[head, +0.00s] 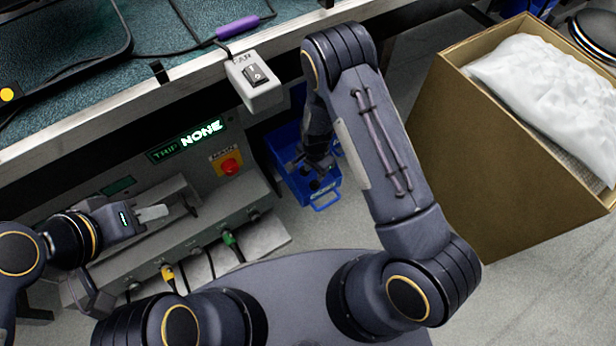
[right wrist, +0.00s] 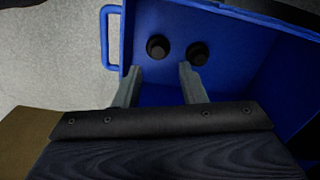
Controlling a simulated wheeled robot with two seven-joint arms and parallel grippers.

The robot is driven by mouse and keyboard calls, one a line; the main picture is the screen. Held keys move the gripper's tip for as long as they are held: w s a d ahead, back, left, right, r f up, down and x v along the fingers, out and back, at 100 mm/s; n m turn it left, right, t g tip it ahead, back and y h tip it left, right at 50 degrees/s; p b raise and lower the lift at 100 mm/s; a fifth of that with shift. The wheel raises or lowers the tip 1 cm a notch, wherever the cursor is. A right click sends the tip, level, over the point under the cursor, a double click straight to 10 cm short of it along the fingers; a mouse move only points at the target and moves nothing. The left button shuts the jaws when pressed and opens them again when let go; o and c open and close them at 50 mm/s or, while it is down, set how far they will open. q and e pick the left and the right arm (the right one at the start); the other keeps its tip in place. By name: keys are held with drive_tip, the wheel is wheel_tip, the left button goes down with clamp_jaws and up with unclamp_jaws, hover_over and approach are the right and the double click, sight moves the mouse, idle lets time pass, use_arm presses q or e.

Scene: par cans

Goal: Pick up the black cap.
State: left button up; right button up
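Two small round black pieces stand in the blue bin in the right wrist view, a left one (right wrist: 158,47) and a right one (right wrist: 198,53). Both look like caps, and I cannot tell which is the task's. My right gripper (right wrist: 160,70) is open, its two fingers apart just short of them, with nothing between the fingertips. In the head view the right gripper (head: 318,162) reaches down over the bin, partly hidden by my arm. My left gripper (head: 152,213) is beside the bench's lower panel, far from the bin; its finger gap is not clear.
The blue bin (head: 325,199) sits on the floor under the bench edge. A large cardboard box (head: 470,150) with a white bag (head: 535,80) stands at the right. A grey switch box (head: 258,92) hangs at the bench edge. Cables and plugs (head: 232,240) line the lower panel.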

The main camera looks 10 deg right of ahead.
sight(315, 182)
wheel_tip(315, 182, down, 8)
drive_tip(key=b, duration=0.3)
drive_tip(key=shift+d+r+b, duration=0.15)
drive_tip(key=shift+r+b, duration=0.1)
drive_tip(key=shift+b, duration=0.05)
drive_tip(key=shift+r, duration=0.1)
drive_tip(key=c, duration=0.6)
